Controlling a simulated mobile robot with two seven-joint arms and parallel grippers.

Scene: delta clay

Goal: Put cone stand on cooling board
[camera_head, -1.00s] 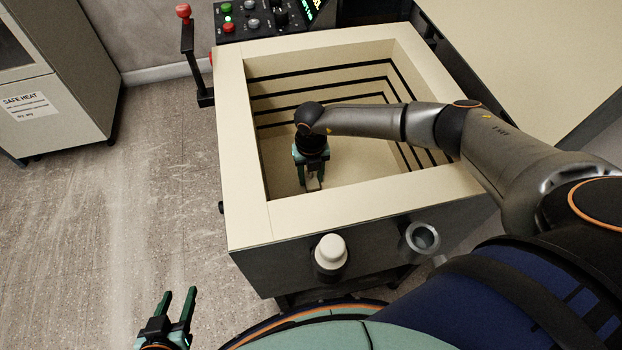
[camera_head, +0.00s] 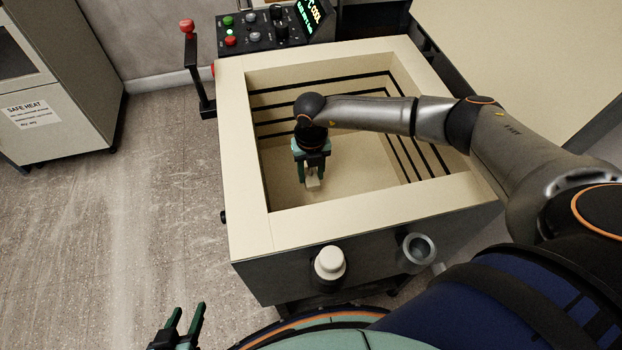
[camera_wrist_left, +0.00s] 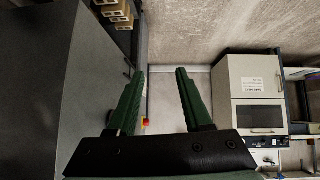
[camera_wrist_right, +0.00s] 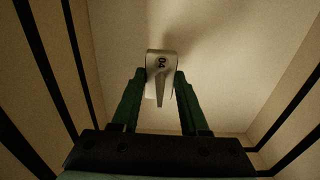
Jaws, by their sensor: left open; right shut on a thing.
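My right gripper (camera_head: 312,184) is down inside the open cream-coloured kiln (camera_head: 244,150). It is shut on a small pale cone stand (camera_wrist_right: 160,68). In the right wrist view the cone stand sits between the fingertips, with a dark marking like "04" on its top and a slim upright part. In the head view only a small piece of it shows below the fingers. I cannot tell whether it touches the kiln floor. My left gripper (camera_head: 188,322) is open and empty, low at the left, outside the kiln. I cannot make out the cooling board for certain.
The kiln's thick rim and walls surround my right gripper. A control panel (camera_head: 262,28) with buttons and a lever (camera_head: 190,60) stand behind it. A white-capped plug (camera_head: 329,263) and a metal tube (camera_head: 417,248) stick out in front. A pale flat surface (camera_head: 530,50) lies at right.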

